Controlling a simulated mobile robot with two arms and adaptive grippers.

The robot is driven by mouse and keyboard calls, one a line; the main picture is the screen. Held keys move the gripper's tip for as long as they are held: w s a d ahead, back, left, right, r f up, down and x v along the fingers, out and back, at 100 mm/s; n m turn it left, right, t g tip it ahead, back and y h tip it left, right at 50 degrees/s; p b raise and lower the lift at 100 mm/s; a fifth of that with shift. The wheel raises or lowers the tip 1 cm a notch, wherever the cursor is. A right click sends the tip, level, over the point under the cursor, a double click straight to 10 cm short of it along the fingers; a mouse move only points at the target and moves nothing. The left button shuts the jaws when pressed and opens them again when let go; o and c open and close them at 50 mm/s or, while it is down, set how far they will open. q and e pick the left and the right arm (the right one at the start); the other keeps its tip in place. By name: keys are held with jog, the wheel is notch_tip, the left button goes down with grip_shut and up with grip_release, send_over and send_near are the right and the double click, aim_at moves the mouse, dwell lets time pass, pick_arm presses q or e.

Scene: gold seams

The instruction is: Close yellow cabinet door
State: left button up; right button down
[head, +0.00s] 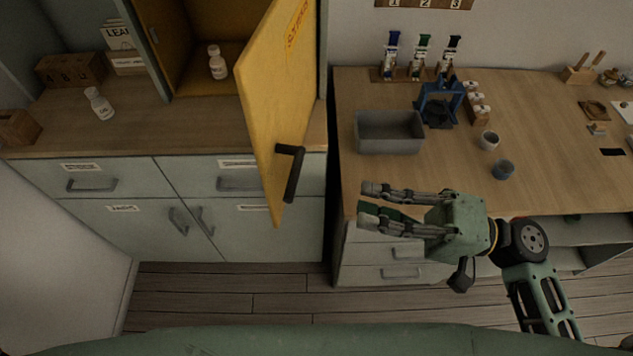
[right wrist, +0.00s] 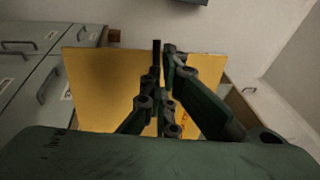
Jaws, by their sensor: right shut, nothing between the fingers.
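The yellow cabinet door (head: 270,95) stands open in the head view, swung out toward me from the cabinet (head: 180,45). Its dark handle (head: 291,172) is near the lower right of the door. A white bottle (head: 217,62) stands inside the cabinet. My right gripper (head: 366,203) is shut and empty, to the right of the door and apart from the handle in the head view. In the right wrist view, the yellow door (right wrist: 100,85) fills the background behind the fingers (right wrist: 162,60). My left gripper is not in view.
A white bottle (head: 99,103) stands on the left counter (head: 150,130), below which are grey drawers and doors. The right wooden counter (head: 400,185) carries a grey bin (head: 389,132), a blue stand (head: 440,103) and small cups. Wooden floor (head: 220,290) is free in front.

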aim_at(294, 188)
jog(key=shift+p+x, duration=1.95)
jog(key=shift+x, duration=2.55)
